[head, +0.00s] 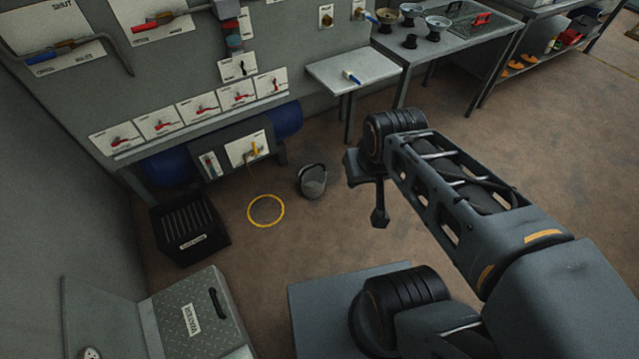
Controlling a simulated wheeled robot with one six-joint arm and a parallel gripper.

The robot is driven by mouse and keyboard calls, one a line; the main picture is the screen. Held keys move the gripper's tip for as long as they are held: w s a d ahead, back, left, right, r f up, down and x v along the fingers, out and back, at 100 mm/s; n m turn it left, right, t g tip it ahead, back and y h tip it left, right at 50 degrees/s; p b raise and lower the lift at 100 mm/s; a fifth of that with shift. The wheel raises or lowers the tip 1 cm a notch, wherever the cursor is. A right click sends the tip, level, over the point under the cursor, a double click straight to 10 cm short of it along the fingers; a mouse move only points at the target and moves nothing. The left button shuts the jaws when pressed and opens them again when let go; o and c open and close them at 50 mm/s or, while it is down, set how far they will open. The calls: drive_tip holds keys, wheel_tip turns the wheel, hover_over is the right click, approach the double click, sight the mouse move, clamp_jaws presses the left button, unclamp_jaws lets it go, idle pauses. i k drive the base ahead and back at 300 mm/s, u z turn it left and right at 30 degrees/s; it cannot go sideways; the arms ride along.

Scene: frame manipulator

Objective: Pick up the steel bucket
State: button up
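The steel bucket (312,181) is a small grey pail on the brown floor, near the middle of the head view. It stands just right of a yellow ring marked on the floor (266,211). My gripper (380,217) hangs from the end of my arm, to the right of the bucket in the picture and apart from it. The gripper is small and dark here, and I cannot tell whether its fingers are open or shut. Nothing hides the bucket.
A black slotted crate (188,228) stands left of the ring. A grey lidded box (197,315) is at the lower left. A panel with red-handled valves (200,106) and a blue tank (284,120) stands behind. A small side table (353,68) is behind the bucket. Floor around the bucket is clear.

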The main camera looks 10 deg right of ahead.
sight(313, 178)
drive_tip(key=z, duration=0.7)
drive_tip(key=i, duration=1.7)
drive_tip(key=u, duration=3.2)
